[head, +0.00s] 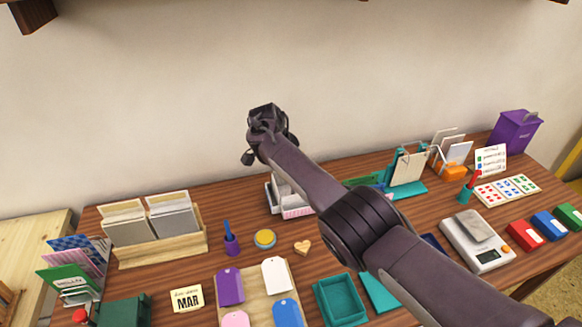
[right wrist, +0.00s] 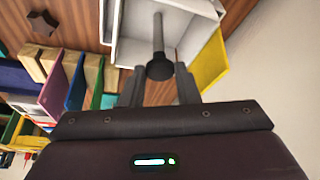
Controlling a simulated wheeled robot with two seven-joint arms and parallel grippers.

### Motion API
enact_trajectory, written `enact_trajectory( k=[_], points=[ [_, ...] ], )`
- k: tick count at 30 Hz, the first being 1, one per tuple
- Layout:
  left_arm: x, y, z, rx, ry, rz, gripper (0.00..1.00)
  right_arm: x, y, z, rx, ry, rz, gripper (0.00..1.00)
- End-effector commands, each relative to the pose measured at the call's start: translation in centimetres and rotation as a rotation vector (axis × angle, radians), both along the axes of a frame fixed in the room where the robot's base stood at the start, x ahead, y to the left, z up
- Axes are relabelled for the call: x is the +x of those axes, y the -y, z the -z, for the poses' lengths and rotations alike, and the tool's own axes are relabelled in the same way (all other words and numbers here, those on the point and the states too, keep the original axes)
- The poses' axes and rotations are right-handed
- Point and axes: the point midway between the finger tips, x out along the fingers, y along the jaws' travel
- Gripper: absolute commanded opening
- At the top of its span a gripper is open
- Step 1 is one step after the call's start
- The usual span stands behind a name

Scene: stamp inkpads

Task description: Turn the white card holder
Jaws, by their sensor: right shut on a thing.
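The white card holder (right wrist: 130,45) fills the top middle of the right wrist view, with a dark post and round black knob (right wrist: 160,68) in it. My right gripper (right wrist: 160,82) has its fingers on either side of the knob and is shut on it. In the head view a white holder (head: 272,197) shows on the table, partly hidden behind my right arm. My left gripper is not in view.
A wooden card box (head: 160,248) stands left of the holder, and a teal stand (head: 408,188) to the right. A scale (head: 478,245) is at the right.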

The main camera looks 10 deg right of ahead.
Motion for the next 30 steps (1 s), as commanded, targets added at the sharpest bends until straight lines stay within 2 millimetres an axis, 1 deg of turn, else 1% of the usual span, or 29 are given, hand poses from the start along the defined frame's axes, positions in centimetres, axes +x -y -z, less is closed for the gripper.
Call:
enact_trajectory(
  k=[1,7,8,12,19,22,25,27,30],
  points=[
    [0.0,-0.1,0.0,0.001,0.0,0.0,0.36,0.3,0.0,-0.4,0.0,0.01,0.0,0.0],
    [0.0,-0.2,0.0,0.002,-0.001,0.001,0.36,0.3,0.1,-0.4,-0.001,0.011,-0.001,0.0],
    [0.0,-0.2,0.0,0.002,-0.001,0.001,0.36,0.3,0.0,-0.4,-0.001,0.011,-0.001,0.32],
    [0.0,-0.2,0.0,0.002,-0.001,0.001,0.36,0.2,0.0,-0.3,-0.001,0.007,-0.001,0.5],
    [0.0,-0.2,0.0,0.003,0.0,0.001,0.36,0.1,0.0,-0.2,0.0,0.003,-0.001,0.5],
    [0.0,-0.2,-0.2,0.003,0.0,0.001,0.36,0.0,-0.1,-0.6,0.0,0.003,-0.001,0.5],
    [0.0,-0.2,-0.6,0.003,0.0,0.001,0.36,-0.1,-0.6,-1.8,0.0,0.005,-0.002,0.5],
    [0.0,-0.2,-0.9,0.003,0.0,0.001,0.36,-0.4,-1.0,-3.0,0.0,0.007,-0.004,0.5],
    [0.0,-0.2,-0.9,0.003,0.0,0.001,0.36,-0.6,-1.5,-4.6,-0.002,0.008,-0.001,0.5]
  ],
)
